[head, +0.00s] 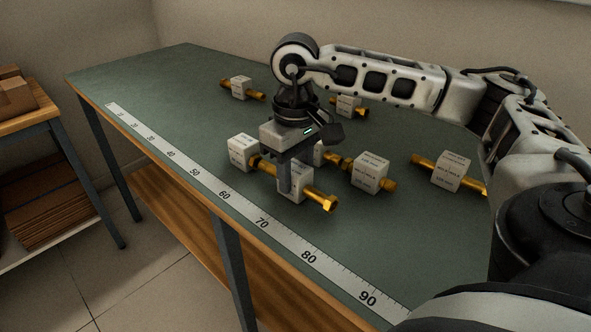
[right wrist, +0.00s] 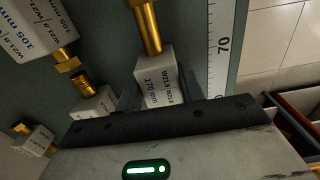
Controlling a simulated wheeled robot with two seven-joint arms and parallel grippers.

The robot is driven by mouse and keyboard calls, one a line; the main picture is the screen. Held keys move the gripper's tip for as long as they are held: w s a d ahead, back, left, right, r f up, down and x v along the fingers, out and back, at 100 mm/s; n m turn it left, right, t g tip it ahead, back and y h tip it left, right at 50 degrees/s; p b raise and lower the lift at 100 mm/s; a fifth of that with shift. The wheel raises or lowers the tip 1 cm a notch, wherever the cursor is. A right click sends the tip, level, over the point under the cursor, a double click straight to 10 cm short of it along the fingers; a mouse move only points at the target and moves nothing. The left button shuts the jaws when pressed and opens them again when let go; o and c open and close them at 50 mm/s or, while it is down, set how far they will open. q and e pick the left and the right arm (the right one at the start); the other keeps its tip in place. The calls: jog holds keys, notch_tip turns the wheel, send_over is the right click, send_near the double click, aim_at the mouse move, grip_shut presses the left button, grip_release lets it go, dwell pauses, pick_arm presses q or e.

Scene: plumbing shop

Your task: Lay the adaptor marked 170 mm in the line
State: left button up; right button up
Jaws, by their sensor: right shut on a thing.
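My right gripper (head: 285,185) points down in the head view and is shut on a white-labelled brass adaptor (head: 298,188). In the right wrist view the label of this adaptor (right wrist: 155,82) reads 170 mm. Its brass end points along the ruler, toward the larger numbers. I cannot tell whether it touches the bench. Another labelled adaptor (head: 242,152) stands close by on the smaller-number side, roughly in row with it; whether they touch is hidden by the gripper. My left gripper is not in view.
A ruler strip (head: 262,223) runs along the green bench's front edge. An adaptor (head: 369,172) lies just right of the gripper, with another (head: 319,153) partly hidden behind it. More adaptors lie at right (head: 449,172) and at the back (head: 240,88) (head: 348,105). The far-left bench top is clear.

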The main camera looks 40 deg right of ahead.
aim_at(296, 168)
jog(key=o, duration=1.1)
jog(key=shift+f, duration=0.1)
notch_tip(296, 168, up, 12)
jog(key=p, duration=0.2)
jog(key=shift+r, duration=0.2)
